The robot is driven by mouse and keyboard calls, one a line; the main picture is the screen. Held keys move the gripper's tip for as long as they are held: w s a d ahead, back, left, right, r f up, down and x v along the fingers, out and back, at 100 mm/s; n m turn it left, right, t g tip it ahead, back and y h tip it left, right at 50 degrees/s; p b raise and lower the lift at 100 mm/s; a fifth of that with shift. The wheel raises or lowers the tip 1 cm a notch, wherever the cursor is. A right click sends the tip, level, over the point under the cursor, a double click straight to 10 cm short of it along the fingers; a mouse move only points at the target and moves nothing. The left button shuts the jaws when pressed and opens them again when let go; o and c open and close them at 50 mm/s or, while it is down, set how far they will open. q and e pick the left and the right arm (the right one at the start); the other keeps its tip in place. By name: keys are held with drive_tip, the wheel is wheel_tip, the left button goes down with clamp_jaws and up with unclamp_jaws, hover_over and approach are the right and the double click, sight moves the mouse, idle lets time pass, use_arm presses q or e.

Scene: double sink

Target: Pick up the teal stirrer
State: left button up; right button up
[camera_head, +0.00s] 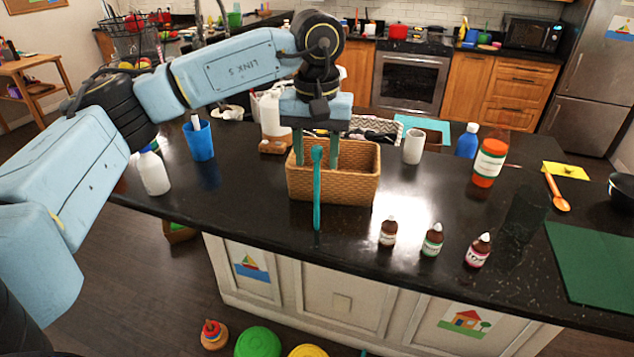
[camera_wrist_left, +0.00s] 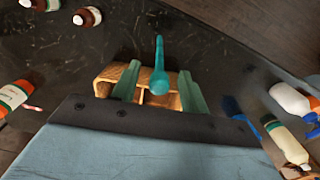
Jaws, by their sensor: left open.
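The teal stirrer (camera_head: 317,195) is a long thin stick with a wider rounded end. In the head view its wide end is up at the wicker basket's rim and its thin end reaches down to the dark counter in front. It seems to lean on the basket (camera_head: 350,190), though contact is unclear. My left gripper (camera_head: 318,162) is open over the basket, fingers pointing down, one on each side of the wide end. In the left wrist view the stirrer (camera_wrist_left: 158,80) lies between the fingers (camera_wrist_left: 158,92) with gaps on both sides. My right gripper is not in view.
Three small brown bottles (camera_head: 432,240) stand right of the basket near the counter's front edge. A white cup (camera_head: 413,146), blue bottle (camera_head: 467,140) and orange bottle (camera_head: 489,163) stand farther right. A blue cup (camera_head: 199,142) and white bottle (camera_head: 153,172) stand left. Counter beside the stirrer is clear.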

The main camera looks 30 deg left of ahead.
sight(317, 192)
use_arm(q)
drive_tip(key=shift+f+p, duration=0.35)
drive_tip(key=shift+f, duration=1.6)
clamp_jaws()
